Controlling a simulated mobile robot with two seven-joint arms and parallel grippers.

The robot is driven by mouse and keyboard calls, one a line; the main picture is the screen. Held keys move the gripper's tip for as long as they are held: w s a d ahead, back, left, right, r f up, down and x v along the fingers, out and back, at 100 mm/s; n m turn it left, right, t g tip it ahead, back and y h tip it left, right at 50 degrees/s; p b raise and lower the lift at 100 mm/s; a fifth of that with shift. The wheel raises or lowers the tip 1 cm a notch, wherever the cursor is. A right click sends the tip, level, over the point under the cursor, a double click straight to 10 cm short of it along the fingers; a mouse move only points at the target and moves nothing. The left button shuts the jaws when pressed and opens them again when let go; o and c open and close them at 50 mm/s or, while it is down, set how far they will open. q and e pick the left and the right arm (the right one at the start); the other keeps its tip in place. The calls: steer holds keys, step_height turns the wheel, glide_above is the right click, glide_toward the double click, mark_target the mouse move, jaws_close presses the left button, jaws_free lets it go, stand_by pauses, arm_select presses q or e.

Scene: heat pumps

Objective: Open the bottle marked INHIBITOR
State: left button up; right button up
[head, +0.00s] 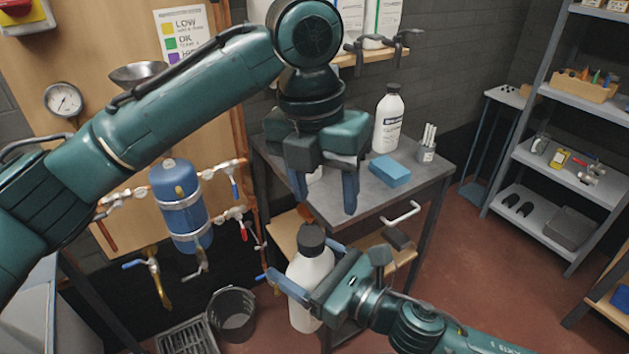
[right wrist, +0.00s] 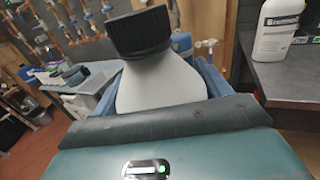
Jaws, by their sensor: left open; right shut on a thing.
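A white bottle (head: 308,280) with a black ribbed cap (head: 312,238) is held upright in front of the table by my right gripper (head: 311,268). The gripper is shut around the bottle's body, and its label is not readable from here. The right wrist view shows the bottle's white shoulder (right wrist: 160,85) and its black cap (right wrist: 141,32), which is on. My left gripper (head: 325,196) is open and empty, pointing down above the cap and apart from it. A second white bottle (head: 387,125) with a black cap stands on the table; its label is too small to read surely.
The dark table (head: 375,208) also bears a blue block (head: 390,170) and a cup of pens (head: 426,150). Something white there is mostly hidden behind my left gripper. A blue tank with pipes (head: 178,200) is left, a bucket (head: 232,312) below, shelves (head: 560,165) right.

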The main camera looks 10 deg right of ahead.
mark_target(313, 236)
arm_select(q)
steer(key=shift+s+a+r+m+y, duration=0.25)
steer(key=shift+a+r+m+y, duration=0.3)
steer(key=shift+m+y, duration=0.15)
steer(key=shift+a+f, duration=0.1)
steer(key=shift+f, duration=0.05)
step_height(313, 236, down, 8)
steer(key=shift+r, duration=0.2)
